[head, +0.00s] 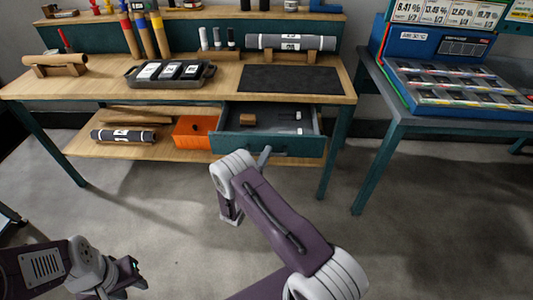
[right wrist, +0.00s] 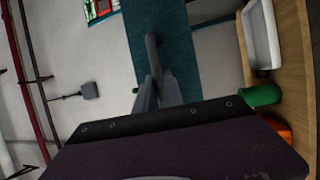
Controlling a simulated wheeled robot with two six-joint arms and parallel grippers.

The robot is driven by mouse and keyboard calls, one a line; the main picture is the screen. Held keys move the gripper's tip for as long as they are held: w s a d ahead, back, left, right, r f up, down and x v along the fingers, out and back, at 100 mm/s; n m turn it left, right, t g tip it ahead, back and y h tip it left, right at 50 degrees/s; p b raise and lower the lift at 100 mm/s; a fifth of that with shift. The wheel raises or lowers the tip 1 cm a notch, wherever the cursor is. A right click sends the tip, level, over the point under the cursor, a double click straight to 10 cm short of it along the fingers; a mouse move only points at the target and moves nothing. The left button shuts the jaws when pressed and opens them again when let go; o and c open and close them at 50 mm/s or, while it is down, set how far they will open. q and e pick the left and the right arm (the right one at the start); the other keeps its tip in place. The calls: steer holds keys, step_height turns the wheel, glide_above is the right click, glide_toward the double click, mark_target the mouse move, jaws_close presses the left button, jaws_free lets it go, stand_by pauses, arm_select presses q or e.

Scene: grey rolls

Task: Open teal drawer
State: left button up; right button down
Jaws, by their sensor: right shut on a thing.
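The teal drawer (head: 229,145) under the right part of the workbench is pulled out, and its grey inside shows a small brown block and small pale items. Its teal front also shows in the right wrist view (right wrist: 178,50). My right gripper (head: 264,157) is at the front of the drawer, shut on the drawer handle (right wrist: 151,45); its fingers (right wrist: 157,88) show in the right wrist view. My left gripper (head: 132,276) is low at the left, far from the drawer and above the floor; its fingers are too small and dark to read.
An orange box (head: 193,132) and a dark roll (head: 123,135) lie on the lower shelf (head: 95,149) left of the drawer. A black tray (head: 170,75) and dark mat (head: 290,79) are on the worktop. A second table (head: 440,123) stands at right. The floor in front is clear.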

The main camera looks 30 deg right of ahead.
steer(key=c, duration=1.5)
jaws_free()
steer(key=shift+o, duration=0.2)
steer(key=p+v, duration=0.1)
steer(key=v, duration=0.8)
